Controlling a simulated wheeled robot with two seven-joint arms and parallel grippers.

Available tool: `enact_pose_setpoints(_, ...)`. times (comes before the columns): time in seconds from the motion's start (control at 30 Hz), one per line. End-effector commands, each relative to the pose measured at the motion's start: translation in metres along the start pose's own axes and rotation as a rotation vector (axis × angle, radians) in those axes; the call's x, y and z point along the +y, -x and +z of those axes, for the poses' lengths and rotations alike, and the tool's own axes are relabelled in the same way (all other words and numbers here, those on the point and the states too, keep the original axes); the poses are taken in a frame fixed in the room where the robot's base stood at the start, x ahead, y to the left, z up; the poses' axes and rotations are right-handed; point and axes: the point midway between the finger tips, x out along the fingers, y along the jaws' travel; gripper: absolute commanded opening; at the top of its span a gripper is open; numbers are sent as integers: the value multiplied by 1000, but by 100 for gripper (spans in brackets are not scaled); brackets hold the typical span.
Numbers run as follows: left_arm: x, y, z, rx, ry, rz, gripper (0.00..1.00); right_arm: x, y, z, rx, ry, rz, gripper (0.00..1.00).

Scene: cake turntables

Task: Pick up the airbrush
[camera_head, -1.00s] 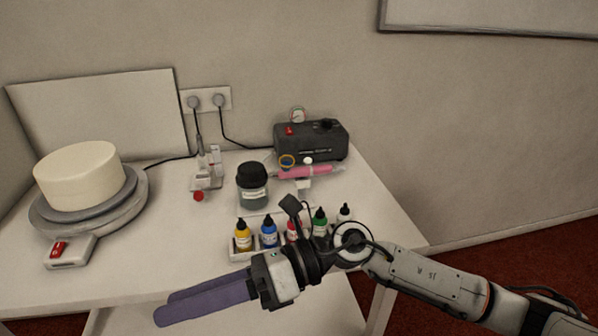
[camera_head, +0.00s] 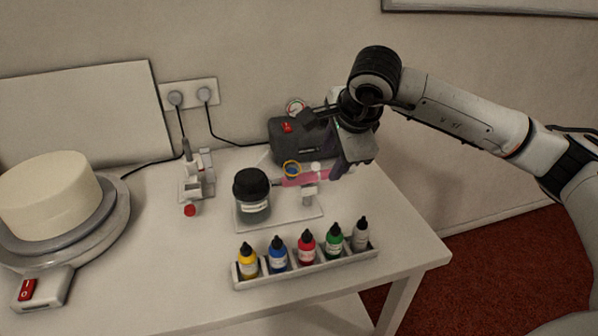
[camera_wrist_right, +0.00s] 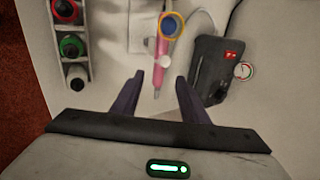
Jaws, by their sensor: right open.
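The pink airbrush (camera_head: 304,179) rests on a small white stand (camera_head: 309,195) on the table, with a yellow-ringed blue cup at its left end. In the right wrist view the airbrush (camera_wrist_right: 161,62) points between the two fingers. My right gripper (camera_head: 354,170) is just right of the airbrush in the head view, pointing down, with its purple fingers apart. In the right wrist view the open gripper (camera_wrist_right: 158,80) has one finger on each side of the airbrush's end and holds nothing. My left gripper is out of view.
A black compressor (camera_head: 298,143) with a gauge stands close behind the airbrush. A dark-lidded jar (camera_head: 252,196) is left of it. A rack (camera_head: 310,271) of several colour bottles lies in front. A cake (camera_head: 50,193) sits on a turntable at the far left.

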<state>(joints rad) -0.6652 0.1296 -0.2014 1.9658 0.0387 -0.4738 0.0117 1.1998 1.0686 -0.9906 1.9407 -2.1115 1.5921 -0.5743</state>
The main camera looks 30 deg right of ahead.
Motion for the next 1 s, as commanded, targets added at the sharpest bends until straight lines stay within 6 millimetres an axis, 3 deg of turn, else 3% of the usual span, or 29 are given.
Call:
enact_pose_setpoints(0.1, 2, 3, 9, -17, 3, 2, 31, 2, -20, 0, 1, 0, 5, 41)
enact_pose_setpoints(0.3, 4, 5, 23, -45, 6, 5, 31, 1, -38, 1, -2, 1, 3, 41)
enact_pose_setpoints(0.63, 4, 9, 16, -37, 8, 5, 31, -1, -82, -1, -3, 0, 6, 41)
enact_pose_setpoints(0.97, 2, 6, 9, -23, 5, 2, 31, -2, -90, -1, -4, 1, 2, 41)
enact_pose_setpoints(1.0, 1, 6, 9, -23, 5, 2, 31, -1, -90, -1, -4, 1, 3, 34)
